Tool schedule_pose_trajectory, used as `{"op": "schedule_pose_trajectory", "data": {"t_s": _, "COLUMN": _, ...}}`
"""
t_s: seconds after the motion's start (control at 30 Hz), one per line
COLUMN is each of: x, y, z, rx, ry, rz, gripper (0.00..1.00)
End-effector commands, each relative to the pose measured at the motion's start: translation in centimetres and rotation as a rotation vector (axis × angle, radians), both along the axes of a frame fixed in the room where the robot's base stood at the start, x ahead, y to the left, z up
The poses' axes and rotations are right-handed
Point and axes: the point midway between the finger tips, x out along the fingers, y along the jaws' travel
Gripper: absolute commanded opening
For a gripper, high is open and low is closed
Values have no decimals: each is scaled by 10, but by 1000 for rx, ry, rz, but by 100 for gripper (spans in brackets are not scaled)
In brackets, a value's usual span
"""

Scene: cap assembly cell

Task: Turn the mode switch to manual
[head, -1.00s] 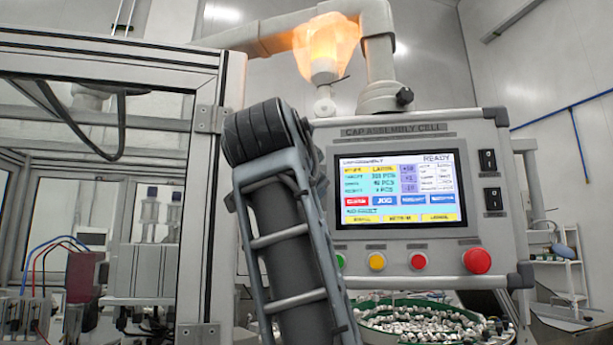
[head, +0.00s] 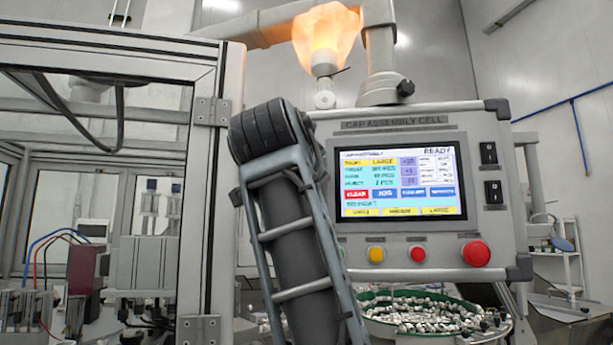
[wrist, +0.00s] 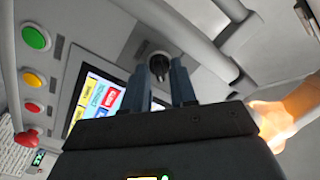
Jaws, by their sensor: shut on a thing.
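The mode switch (wrist: 157,63) is a black knob on the grey control panel, at the upper middle of the wrist view. My gripper (wrist: 159,66) is shut on it, with one dark blue finger on each side of the knob. The knob's pointer and its position labels cannot be read. In the head view my own arm stands in front of the panel's left part and hides both the switch and my gripper. The control panel (head: 490,250) carries the name CAP ASSEMBLY CELL, and its screen (head: 397,183) reads READY.
A red mushroom button (head: 476,254), a smaller red button (head: 418,254) and a yellow button (head: 376,254) sit below the screen. A green button (wrist: 36,38) shows in the wrist view. A glowing orange lamp (head: 326,35) stands above the panel. A framed enclosure (head: 200,240) is close at left.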

Motion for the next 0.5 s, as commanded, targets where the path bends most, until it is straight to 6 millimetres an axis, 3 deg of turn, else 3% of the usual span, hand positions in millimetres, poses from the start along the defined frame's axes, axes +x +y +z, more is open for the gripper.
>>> {"op": "schedule_pose_trajectory", "data": {"t_s": 0.5, "x": 0, "y": 0, "z": -1, "rx": -121, "ry": 36, "rz": -1, "gripper": 0}}
